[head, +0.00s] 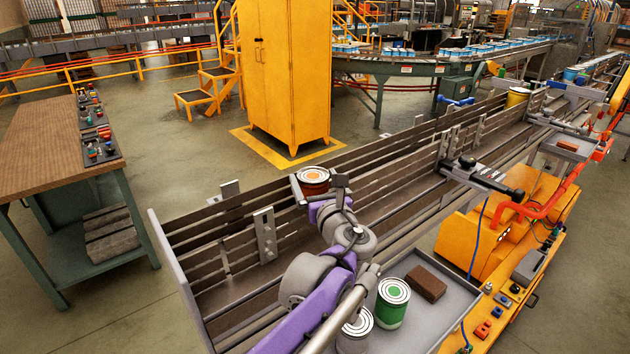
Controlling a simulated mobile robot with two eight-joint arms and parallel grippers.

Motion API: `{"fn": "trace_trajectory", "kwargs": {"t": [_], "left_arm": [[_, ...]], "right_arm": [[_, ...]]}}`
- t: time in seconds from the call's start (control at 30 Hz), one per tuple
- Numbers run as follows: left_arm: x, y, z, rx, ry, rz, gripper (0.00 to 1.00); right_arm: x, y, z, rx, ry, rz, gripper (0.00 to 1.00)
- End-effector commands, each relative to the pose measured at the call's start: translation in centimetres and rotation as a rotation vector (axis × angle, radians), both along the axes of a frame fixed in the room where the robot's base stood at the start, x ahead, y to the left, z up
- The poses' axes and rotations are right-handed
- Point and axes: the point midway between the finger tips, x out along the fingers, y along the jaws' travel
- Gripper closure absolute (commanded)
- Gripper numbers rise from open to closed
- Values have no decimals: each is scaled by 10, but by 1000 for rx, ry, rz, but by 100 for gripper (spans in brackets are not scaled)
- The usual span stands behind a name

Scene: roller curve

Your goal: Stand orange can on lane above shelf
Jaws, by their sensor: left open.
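The orange can (315,187), with a white ringed lid, is upright at the far side rail of the lane (385,205). My left gripper (318,188) is open around it, one finger at its left and one at its right. I cannot tell whether the fingers touch it. The can's base is partly hidden by my purple and grey arm, so what it rests on is unclear. The grey shelf (455,300) is on the near side of the lane, at the lower right. My right gripper is not in view.
On the shelf stand a green can (392,305) and a pale can (355,332), partly behind my arm, beside a brown block (426,283). A yellow can (517,97) is farther along the lane. A black-tipped clamp (485,178) juts over the lane's near side.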

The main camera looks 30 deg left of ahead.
Motion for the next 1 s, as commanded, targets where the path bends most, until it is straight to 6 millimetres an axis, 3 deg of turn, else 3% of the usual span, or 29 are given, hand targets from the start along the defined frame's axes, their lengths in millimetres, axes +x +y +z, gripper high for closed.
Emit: {"fn": "trace_trajectory", "kwargs": {"t": [0.6,1.0], "left_arm": [[-77,-78,0,-1,1,-4,0],[-85,-85,1,0,0,0,0]], "right_arm": [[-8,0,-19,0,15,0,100],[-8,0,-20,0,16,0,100]]}}
